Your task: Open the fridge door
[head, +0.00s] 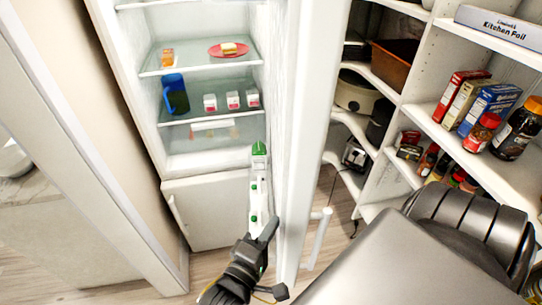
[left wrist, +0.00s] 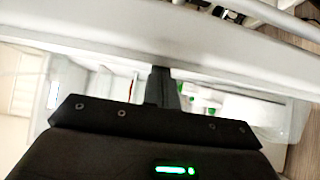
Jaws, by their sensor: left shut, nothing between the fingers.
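The white fridge (head: 213,163) stands with its upper compartment exposed and its lit shelves showing. Its door (head: 312,90) stands swung well out towards me, seen nearly edge-on. The door's handle (head: 318,238) is on its outer right side, apart from my gripper. My left gripper (head: 270,229) is shut and empty, at the inner side of the door near its lower end. In the left wrist view its dark fingers (left wrist: 162,86) are together, close to the white door edge (left wrist: 160,35). I cannot tell whether they touch it. My right gripper is not in view.
Green-capped items (head: 259,150) sit along the door's inner side. Inside the fridge are a blue jug (head: 176,93) and a red plate (head: 229,50). Pantry shelves (head: 440,125) with boxes and jars stand on the right. A pale wall edge (head: 90,150) borders the left.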

